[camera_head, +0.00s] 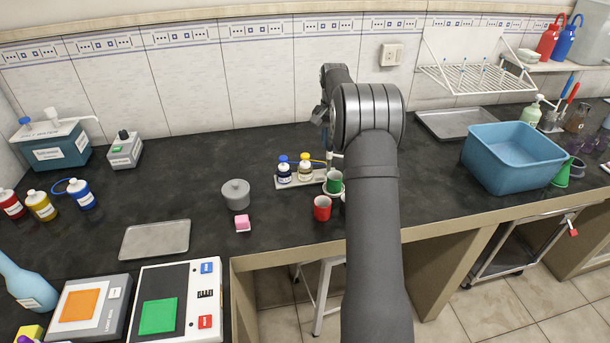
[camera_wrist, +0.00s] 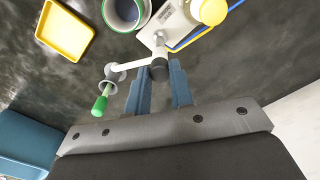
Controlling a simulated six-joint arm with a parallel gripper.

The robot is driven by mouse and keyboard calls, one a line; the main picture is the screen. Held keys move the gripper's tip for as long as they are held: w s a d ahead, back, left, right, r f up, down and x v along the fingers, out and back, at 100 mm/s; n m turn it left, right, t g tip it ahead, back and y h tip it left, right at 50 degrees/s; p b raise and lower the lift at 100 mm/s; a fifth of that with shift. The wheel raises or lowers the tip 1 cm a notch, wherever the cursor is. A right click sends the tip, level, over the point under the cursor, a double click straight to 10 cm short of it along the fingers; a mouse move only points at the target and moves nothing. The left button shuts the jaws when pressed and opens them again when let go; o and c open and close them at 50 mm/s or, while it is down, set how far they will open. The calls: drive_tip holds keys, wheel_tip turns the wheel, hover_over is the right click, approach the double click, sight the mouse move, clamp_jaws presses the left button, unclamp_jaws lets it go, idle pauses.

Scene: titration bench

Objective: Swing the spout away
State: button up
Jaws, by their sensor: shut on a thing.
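In the wrist view, my gripper (camera_wrist: 161,76) has its two blue-grey fingers either side of a dark round cap (camera_wrist: 159,69), shut on it. The cap belongs to a white fitting, and a pale spout arm (camera_wrist: 132,64) reaches left from it to a small ring. A green piece (camera_wrist: 100,104) sticks out below that ring. In the head view my arm hides the gripper and most of the spout.
A plate (camera_head: 288,183) with a blue-capped bottle (camera_head: 284,170) and a yellow-capped bottle (camera_head: 305,168) stands close by. A green cup (camera_head: 334,182) and a red cup (camera_head: 322,208) stand in front. A blue basin (camera_head: 514,158) is at right. Bench left of the plate is partly clear.

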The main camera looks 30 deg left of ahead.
drive_tip(key=shift+o, duration=1.2)
drive_tip(key=shift+c, duration=1.2)
drive_tip(key=n, duration=0.6)
drive_tip(key=o, duration=1.3)
drive_tip(key=shift+o, duration=0.2)
drive_tip(key=shift+r, duration=0.1)
drive_tip(key=shift+r, duration=3.4)
